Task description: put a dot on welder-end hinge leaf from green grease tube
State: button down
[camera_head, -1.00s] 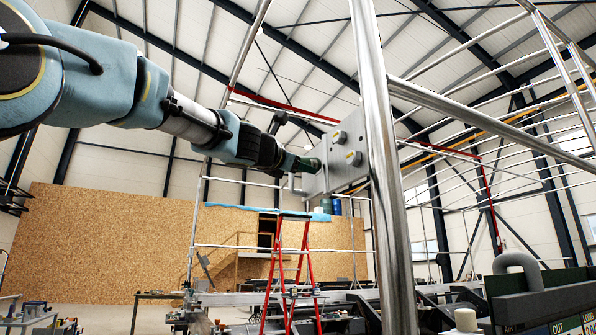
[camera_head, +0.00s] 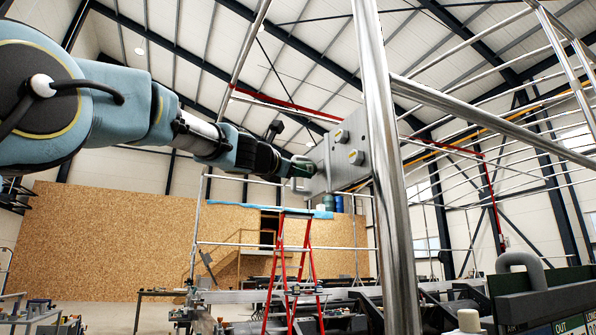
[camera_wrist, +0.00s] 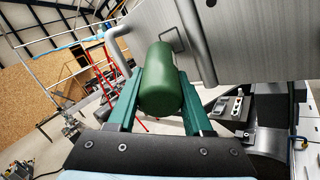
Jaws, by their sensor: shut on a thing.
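My gripper (camera_head: 299,168) is at the end of my arm, which reaches in from the upper left. In the wrist view my gripper's green fingers (camera_wrist: 159,92) are shut on the green grease tube (camera_wrist: 160,72), one finger on each side. The tube points away from the wrist, toward a grey brushed-metal plate (camera_wrist: 245,38). In the head view this plate (camera_head: 356,137) has round bosses on its face, and my gripper is at its left edge. I cannot tell which part is the welder-end hinge leaf, or whether the tube tip touches anything.
A thick shiny upright pole (camera_head: 379,180) stands just right of the plate, with a sloping rail (camera_head: 480,115) joined to it. A bent metal bar (camera_wrist: 195,40) stands beside the tube. A red stepladder (camera_head: 291,265) and low machinery are below. A chipboard wall (camera_head: 110,235) is behind.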

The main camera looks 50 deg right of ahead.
jog(key=w+a+b, duration=0.1)
jog(key=w+a, duration=0.1)
jog(key=a, duration=0.3)
jog(key=shift+a+b, duration=0.3)
jog(key=shift+b, duration=0.1)
jog(key=shift+w, duration=0.1)
jog(key=a, duration=0.1)
jog(key=w+a+b, duration=0.1)
jog(key=shift+a, duration=0.4)
jog(key=shift+d, duration=0.1)
dwell(0.4)
jog(key=shift+s+d+p, duration=0.4)
jog(key=shift+s+d, duration=0.05)
jog(key=shift+d, duration=0.65)
jog(key=shift+s+d+p, duration=0.35)
jog(key=shift+s+d, duration=0.05)
jog(key=shift+d, duration=0.7)
jog(key=shift+s+d+p, duration=0.4)
jog(key=shift+s+d, duration=0.05)
jog(key=shift+d, duration=0.65)
jog(key=shift+s+d+p, duration=0.3)
jog(key=shift+d, duration=0.5)
